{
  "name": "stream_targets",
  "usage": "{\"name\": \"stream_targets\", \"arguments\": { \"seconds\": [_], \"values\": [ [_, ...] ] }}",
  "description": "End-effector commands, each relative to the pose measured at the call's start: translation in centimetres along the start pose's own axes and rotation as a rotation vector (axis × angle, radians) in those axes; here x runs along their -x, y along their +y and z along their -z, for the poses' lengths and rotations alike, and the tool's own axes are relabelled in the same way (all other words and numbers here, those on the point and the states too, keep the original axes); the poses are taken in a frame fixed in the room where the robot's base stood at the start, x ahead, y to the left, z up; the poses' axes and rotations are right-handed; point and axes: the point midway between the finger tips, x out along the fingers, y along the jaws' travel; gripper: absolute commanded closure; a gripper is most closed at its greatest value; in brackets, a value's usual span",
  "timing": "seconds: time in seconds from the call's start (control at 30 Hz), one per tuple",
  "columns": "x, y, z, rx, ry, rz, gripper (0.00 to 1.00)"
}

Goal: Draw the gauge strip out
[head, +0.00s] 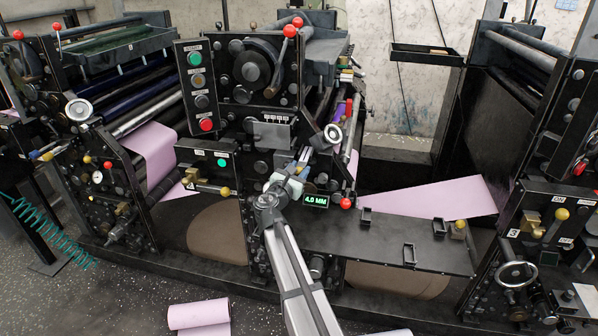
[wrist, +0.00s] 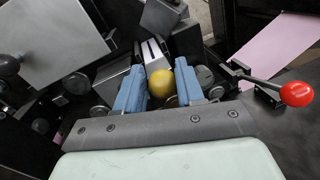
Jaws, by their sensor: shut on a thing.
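My gripper (wrist: 158,90) has blue fingers, closed around a yellow ball knob (wrist: 161,83) in the wrist view. A pale strip-like piece with dark slots (wrist: 155,52) stands just beyond the knob, in line with it. It looks like the gauge strip, but where it joins the knob is hidden. In the head view my gripper (head: 302,158) reaches in at the middle of the press, by the central black panel. The held knob and the strip are too small to make out clearly there.
A red-ended lever (wrist: 296,94) is close on the right of my fingers. A grey box (wrist: 55,45) is on the left. A green-lit 4.0 MM display (head: 316,200) is beside my wrist. Pink paper web (head: 430,199) runs to the right above a black ledge.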

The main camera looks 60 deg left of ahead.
Motion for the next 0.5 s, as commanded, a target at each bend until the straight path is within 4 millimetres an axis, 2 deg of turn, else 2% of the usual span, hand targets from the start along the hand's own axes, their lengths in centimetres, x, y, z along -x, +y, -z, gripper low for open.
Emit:
{"name": "stream_targets", "arguments": {
  "seconds": [0.03,0.17,0.4,0.5],
  "values": [
    [0.0,-0.7,0.0,-0.001,0.000,0.014,1.00],
    [1.1,-1.0,0.0,-0.001,0.000,0.014,1.00],
    [6.2,-2.1,-0.2,-0.001,0.001,0.013,1.00],
    [7.7,-2.3,-0.2,-0.001,0.001,0.014,1.00]
  ]
}}
